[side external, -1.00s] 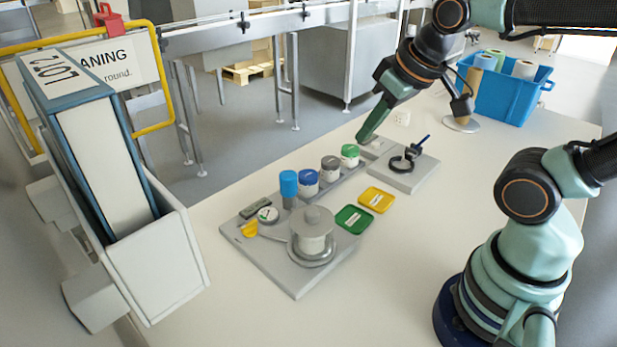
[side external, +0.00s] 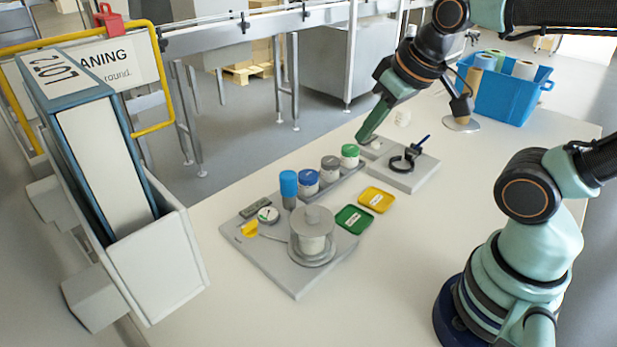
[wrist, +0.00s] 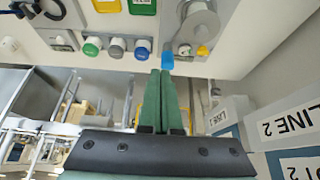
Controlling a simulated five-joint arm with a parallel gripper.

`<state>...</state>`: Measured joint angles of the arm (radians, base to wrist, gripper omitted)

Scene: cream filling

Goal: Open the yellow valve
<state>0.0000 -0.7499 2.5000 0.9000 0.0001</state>
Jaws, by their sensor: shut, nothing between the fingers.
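The yellow valve (side external: 250,229) is a small yellow handle at the left edge of a grey plate (side external: 296,286), beside a round white gauge (side external: 268,214). It also shows in the wrist view (wrist: 203,50), right of my fingertips. A grey cylindrical vessel (side external: 313,228) stands on the same plate. My gripper (side external: 362,138) has green fingers and is shut and empty, above the table's far edge and well to the right of the valve. In the wrist view its closed fingers (wrist: 166,72) point towards a blue-topped cylinder (wrist: 167,60).
Jars with blue (side external: 308,178), grey (side external: 330,163) and green (side external: 350,150) lids stand in a row between valve and gripper. Green (side external: 353,219) and yellow (side external: 376,200) trays lie nearby. A blue crate (side external: 500,92) stands at the back right. The front table is clear.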

